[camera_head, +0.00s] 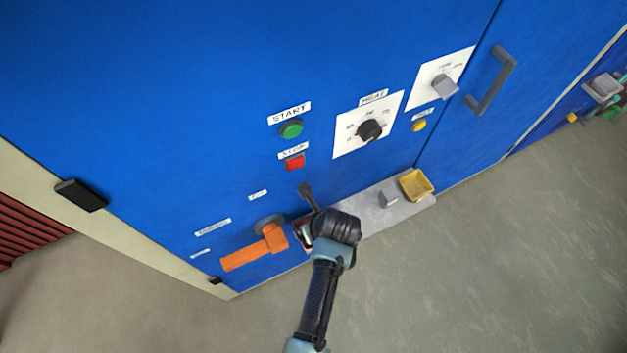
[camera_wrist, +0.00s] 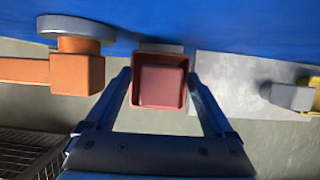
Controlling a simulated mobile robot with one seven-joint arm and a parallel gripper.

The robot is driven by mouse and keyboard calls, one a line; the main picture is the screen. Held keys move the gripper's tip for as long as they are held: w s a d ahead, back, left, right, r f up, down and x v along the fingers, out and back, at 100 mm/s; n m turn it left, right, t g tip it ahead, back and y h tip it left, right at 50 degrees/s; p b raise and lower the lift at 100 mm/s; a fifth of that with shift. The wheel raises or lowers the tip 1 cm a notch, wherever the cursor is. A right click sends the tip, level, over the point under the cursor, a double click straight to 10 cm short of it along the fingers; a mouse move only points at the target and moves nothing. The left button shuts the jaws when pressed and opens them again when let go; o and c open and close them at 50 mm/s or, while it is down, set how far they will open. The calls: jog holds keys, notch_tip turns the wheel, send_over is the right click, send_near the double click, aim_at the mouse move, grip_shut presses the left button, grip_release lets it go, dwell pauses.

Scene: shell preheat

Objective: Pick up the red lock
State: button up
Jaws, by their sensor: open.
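In the wrist view a red square-rimmed, box-like thing (camera_wrist: 182,62) with a paler red block face (camera_wrist: 160,86) inside its rim sits in the middle, against the blue panel. I take the red block to be the lock; whether it is separate from the rim I cannot tell. My gripper (camera_wrist: 159,76) is open, with one finger on each side of the red thing in this view. How deep the fingers reach and whether they touch it is unclear. In the head view my wrist hides most of the red thing.
An orange handle (camera_head: 248,254) on a grey round mount is close to the left of my gripper. The grey shelf (camera_head: 370,214) holds a grey block (camera_head: 387,200) and a yellow tray (camera_head: 416,184) to the right. The blue cabinet (camera_head: 200,90) stands directly behind.

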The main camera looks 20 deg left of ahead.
grip_shut()
dwell(0.4)
